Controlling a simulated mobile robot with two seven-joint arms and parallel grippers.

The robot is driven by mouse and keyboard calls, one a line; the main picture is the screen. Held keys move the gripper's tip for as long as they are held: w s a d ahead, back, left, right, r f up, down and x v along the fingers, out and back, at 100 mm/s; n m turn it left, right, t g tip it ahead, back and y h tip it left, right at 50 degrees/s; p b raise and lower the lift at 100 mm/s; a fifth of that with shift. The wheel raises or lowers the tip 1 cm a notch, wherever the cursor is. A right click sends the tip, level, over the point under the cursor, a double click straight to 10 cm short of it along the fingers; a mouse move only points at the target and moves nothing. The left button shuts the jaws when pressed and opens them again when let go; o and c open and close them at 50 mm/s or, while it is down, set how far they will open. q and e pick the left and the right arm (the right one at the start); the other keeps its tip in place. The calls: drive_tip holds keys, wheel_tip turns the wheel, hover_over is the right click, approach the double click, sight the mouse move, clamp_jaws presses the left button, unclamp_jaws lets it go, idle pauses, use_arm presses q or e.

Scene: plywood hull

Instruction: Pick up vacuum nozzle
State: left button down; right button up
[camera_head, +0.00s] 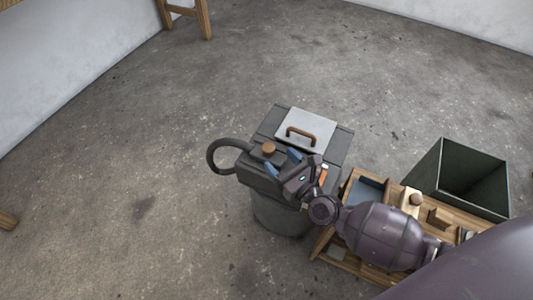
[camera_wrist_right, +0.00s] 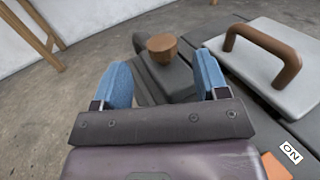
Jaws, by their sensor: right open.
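A dark grey vacuum (camera_head: 283,215) stands on the floor, with a black hose (camera_head: 211,157) looping out from its left side. A dark block with a round brown knob (camera_head: 268,148), which looks like the nozzle, sits on its top at the left. In the wrist view the brown knob (camera_wrist_right: 162,47) and its dark block (camera_wrist_right: 165,80) show beyond and between my blue fingertips. My right gripper (camera_head: 283,161) is open and empty above the vacuum's top, close to the block. I cannot tell whether it touches. My left gripper is in neither view.
A light grey lid (camera_head: 306,124) with a brown handle (camera_head: 301,136) is on the vacuum, right of the knob. A wooden workbench (camera_head: 342,247) with small parts and an open dark green bin (camera_head: 462,180) stand to the right. The floor at left is clear.

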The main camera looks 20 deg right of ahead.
sight(273, 152)
drive_tip(key=shift+x, duration=2.35)
drive_tip(key=shift+d, duration=0.1)
drive_tip(key=shift+c, duration=0.3)
drive_tip(key=c, duration=1)
